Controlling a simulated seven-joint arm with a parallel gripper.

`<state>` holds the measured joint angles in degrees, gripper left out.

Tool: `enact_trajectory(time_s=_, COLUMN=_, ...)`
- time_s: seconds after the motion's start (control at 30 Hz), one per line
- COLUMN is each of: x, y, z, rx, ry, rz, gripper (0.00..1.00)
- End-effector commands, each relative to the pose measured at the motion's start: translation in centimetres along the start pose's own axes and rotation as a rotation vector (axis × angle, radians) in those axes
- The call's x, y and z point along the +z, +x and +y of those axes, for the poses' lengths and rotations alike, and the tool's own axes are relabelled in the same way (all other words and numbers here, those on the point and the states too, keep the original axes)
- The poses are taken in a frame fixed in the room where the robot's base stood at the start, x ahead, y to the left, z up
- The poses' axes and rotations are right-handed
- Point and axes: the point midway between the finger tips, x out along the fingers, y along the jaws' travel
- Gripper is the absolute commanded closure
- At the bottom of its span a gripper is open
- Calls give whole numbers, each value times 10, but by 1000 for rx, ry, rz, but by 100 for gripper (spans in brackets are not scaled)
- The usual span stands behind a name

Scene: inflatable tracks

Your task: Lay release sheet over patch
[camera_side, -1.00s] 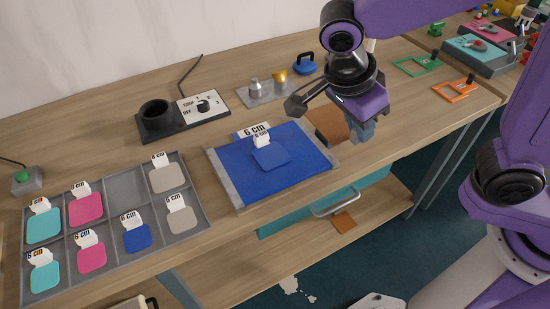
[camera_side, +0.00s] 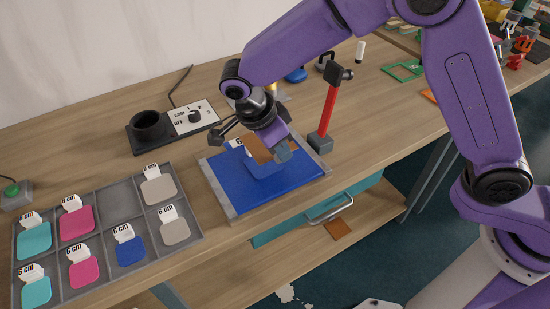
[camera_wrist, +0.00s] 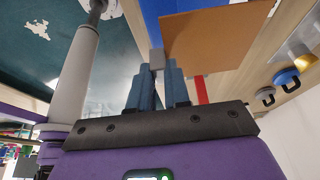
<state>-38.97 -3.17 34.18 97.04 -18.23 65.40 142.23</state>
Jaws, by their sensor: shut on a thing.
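My gripper (camera_side: 282,152) is shut on a thin brown release sheet (camera_side: 262,149) and holds it at its edge above the work. In the wrist view the flat sheet (camera_wrist: 212,38) extends from beside the closed fingertips (camera_wrist: 157,66), with a small grey piece between them. The patch (camera_side: 266,170) is a rounded blue square on a larger blue panel (camera_side: 240,197). The sheet and gripper partly hide the patch. I cannot tell whether the sheet touches it.
A red post (camera_side: 329,106) on a grey base stands just behind the panel's right end. A grey tray (camera_side: 120,191) of coloured patches lies to the left. A control box (camera_side: 195,116) with a black cup sits behind. A teal drawer (camera_side: 320,212) is below the table edge.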

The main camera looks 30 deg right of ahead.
Motion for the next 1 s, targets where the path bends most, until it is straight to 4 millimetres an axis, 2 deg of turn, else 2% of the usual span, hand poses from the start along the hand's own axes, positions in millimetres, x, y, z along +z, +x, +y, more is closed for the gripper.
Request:
enact_trajectory(time_s=0.27, x=10, y=10, z=-8, rx=0, ry=1, rz=0, gripper=100)
enact_trajectory(time_s=0.5, x=21, y=36, z=-8, rx=1, ry=0, rz=0, gripper=100)
enact_trajectory(time_s=1.0, x=24, y=43, z=-8, rx=0, ry=0, rz=0, gripper=100)
